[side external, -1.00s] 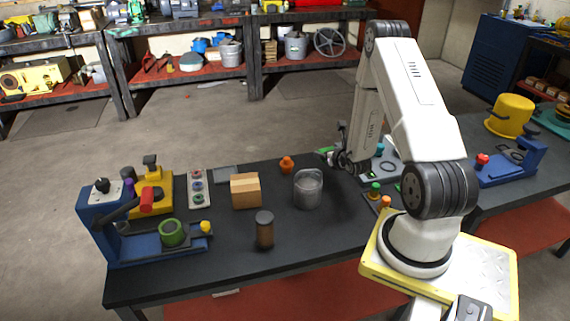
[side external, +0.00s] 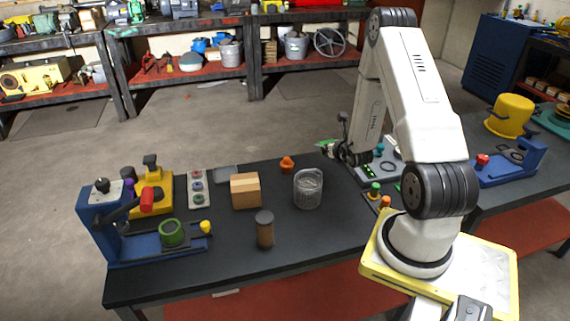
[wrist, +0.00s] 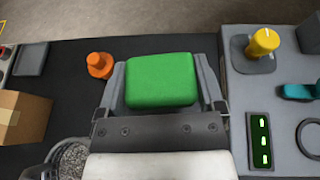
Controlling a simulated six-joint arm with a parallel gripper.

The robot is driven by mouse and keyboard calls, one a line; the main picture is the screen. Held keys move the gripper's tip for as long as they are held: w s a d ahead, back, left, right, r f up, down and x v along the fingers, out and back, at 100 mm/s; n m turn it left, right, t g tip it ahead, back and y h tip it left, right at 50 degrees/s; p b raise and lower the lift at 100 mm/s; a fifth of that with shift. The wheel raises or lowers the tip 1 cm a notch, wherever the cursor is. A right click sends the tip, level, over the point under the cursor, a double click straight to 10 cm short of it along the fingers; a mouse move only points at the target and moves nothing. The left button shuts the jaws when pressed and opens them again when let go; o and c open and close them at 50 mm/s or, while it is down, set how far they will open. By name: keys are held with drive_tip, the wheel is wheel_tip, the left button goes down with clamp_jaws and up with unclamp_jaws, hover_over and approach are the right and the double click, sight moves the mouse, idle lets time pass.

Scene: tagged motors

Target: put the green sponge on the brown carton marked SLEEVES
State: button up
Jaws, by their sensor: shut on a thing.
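My gripper (wrist: 166,90) is shut on the green sponge (wrist: 162,80), with one finger on each side of it in the wrist view. In the side view the sponge (side external: 325,144) is a small green patch at my gripper, over the bench's back edge area. The brown carton (side external: 246,190) stands on the black bench, left of my gripper and apart from it. It also shows at the left edge of the wrist view (wrist: 22,116). I cannot read any marking on the carton.
A dark brown cylinder (side external: 265,229) stands in front. A blue fixture (side external: 100,225) is at the left. Grey panels with knobs (wrist: 283,80) lie right of the sponge.

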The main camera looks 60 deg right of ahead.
drive_tip(key=w+a+r+n+t+y, duration=0.1)
drive_tip(key=a+r+n+y, duration=0.3)
drive_tip(key=a, duration=0.5)
drive_tip(key=w+a+r+n+y, duration=0.1)
drive_tip(key=a+r+n+y, duration=0.3)
drive_tip(key=a, duration=0.4)
drive_tip(key=w+a+r+n+t+y, duration=0.1)
drive_tip(key=a+r+n+y, duration=0.1)
drive_tip(key=a+n+y, duration=0.5)
drive_tip(key=m+h, duration=0.1)
drive_tip(key=m, duration=0.2)
hover_over(245, 182)
drive_tip(key=shift+s+f, duration=0.2)
drive_tip(key=shift+f, duration=4.35)
drive_tip(key=shift+w+f, duration=0.3)
drive_tip(key=shift+f, duration=1.5)
drive_tip(key=shift+f, duration=0.1)
